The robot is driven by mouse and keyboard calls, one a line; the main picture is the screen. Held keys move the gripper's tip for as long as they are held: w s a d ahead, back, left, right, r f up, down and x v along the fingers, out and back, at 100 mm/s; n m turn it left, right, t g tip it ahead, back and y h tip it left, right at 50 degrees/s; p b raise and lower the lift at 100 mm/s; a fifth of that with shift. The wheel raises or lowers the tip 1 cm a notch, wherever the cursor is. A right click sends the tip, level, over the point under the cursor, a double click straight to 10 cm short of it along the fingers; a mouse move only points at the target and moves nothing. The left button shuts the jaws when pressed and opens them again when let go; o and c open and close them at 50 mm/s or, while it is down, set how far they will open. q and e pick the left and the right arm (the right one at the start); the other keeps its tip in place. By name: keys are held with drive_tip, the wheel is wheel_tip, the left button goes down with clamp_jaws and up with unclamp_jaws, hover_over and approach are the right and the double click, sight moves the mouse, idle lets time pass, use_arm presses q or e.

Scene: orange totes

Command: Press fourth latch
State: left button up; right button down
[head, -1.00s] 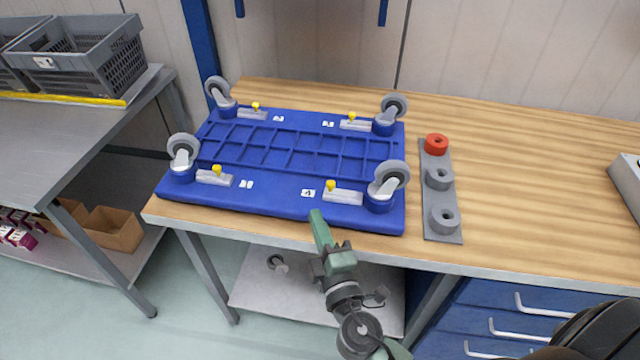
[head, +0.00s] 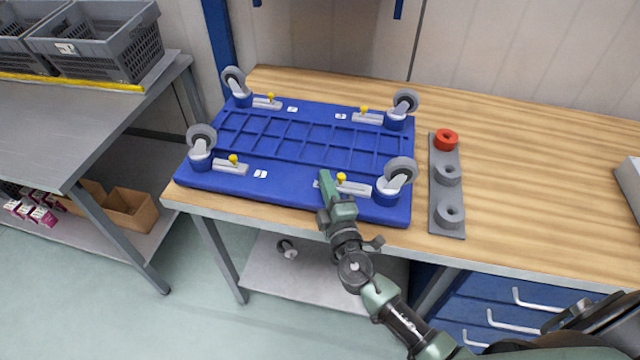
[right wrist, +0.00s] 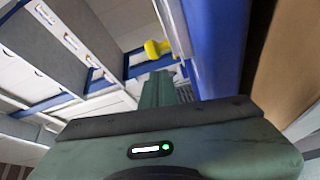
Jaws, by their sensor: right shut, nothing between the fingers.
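A blue dolly (head: 285,185) lies wheels-up on the wooden bench. It has several grey latches with yellow knobs, one by each caster. The fourth latch (head: 352,188) is at the near right, with its yellow knob (head: 341,177) standing up. My right gripper (head: 324,180) is shut and empty, its fingertips at the left end of this latch and over its number label. I cannot tell whether they touch. My left gripper is out of view.
The near right caster (head: 398,175) rises close beside the fourth latch. Grey crates (head: 105,40) sit on the left table.

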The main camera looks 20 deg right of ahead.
sight(340, 178)
drive_tip(key=shift+s+d+f, duration=0.1)
drive_tip(key=shift+s+d, duration=0.4)
drive_tip(key=shift+d, duration=0.35)
drive_tip(key=shift+w+a, duration=0.1)
drive_tip(key=shift+s+d+f+b, duration=0.2)
drive_tip(key=shift+s+d+b, duration=0.05)
drive_tip(key=shift+d+b, duration=0.1)
drive_tip(key=shift+s+d+b, duration=0.25)
drive_tip(key=shift+d+b, duration=0.1)
drive_tip(key=shift+d, duration=0.05)
drive_tip(key=shift+s+d+r, duration=0.1)
drive_tip(key=shift+s+d, duration=0.05)
drive_tip(key=shift+d, duration=0.05)
drive_tip(key=shift+r, duration=0.1)
drive_tip(key=shift+w, duration=0.2)
